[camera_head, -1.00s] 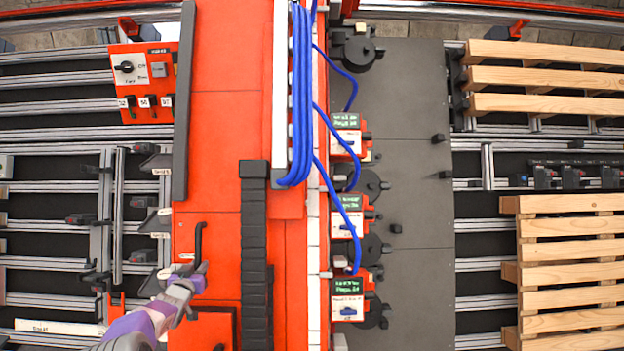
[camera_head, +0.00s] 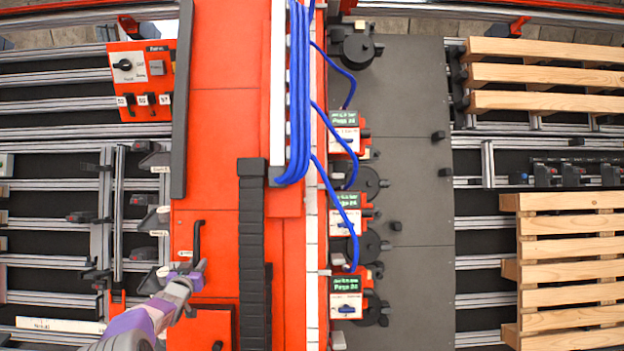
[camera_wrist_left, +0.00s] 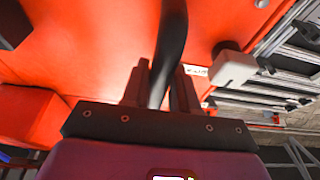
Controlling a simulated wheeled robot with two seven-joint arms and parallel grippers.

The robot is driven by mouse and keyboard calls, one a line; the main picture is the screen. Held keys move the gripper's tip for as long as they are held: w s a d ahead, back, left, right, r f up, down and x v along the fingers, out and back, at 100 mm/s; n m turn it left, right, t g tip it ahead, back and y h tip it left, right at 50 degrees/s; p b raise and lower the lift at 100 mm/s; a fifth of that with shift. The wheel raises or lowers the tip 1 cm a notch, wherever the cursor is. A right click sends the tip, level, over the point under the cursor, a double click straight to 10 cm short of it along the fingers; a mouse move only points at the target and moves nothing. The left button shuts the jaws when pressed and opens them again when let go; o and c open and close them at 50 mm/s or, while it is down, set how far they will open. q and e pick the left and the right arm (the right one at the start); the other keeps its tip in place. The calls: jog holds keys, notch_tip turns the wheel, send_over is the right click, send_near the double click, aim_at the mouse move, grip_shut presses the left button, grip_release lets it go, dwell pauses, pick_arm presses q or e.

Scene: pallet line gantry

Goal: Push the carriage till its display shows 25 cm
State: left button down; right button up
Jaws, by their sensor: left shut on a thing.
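The carriage (camera_head: 212,130) is a wide red body across the middle of the head view. A black bent handle (camera_head: 197,236) stands on its lower left part and also shows in the left wrist view (camera_wrist_left: 172,40). My left gripper (camera_head: 188,270) is shut on the lower end of this handle; in the wrist view the bar runs between its two fingers. Three small displays with green text, the upper (camera_head: 345,118), middle (camera_head: 345,200) and lower (camera_head: 345,284), sit along the right side; their text is too small to read surely. My right gripper is not in view.
Blue hoses (camera_head: 300,90) run down to the display units. A dark grey plate (camera_head: 415,100) lies right of them, and wooden pallets (camera_head: 570,225) lie on rails at the far right. A red control box (camera_head: 142,80) with a knob stands at the upper left.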

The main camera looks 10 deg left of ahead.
aim_at(175, 255)
pick_arm(q)
jog(key=shift+s+a+r+p, duration=0.1)
jog(key=shift+s+a+p, duration=0.2)
jog(key=shift+a+p, duration=0.75)
jog(key=shift+s+a+r+p, duration=0.15)
jog(key=shift+s+a+p, duration=0.35)
jog(key=shift+a, duration=0.9)
jog(key=shift+s+a+r+p, duration=0.1)
jog(key=shift+s+a+p, duration=0.05)
jog(key=shift+a+p, duration=0.95)
jog(key=shift+s+a+f+p, duration=0.15)
jog(key=shift+a+p, duration=0.45)
jog(key=shift+a, duration=0.3)
jog(key=shift+s+a+p, duration=0.2)
jog(key=shift+a+p, duration=0.2)
jog(key=shift+a, duration=0.15)
jog(key=shift+s+a+p, duration=0.15)
jog(key=shift+a+p, duration=0.2)
jog(key=shift+a, duration=0.4)
jog(key=shift+w+f, duration=0.1)
jog(key=shift+w, duration=0.05)
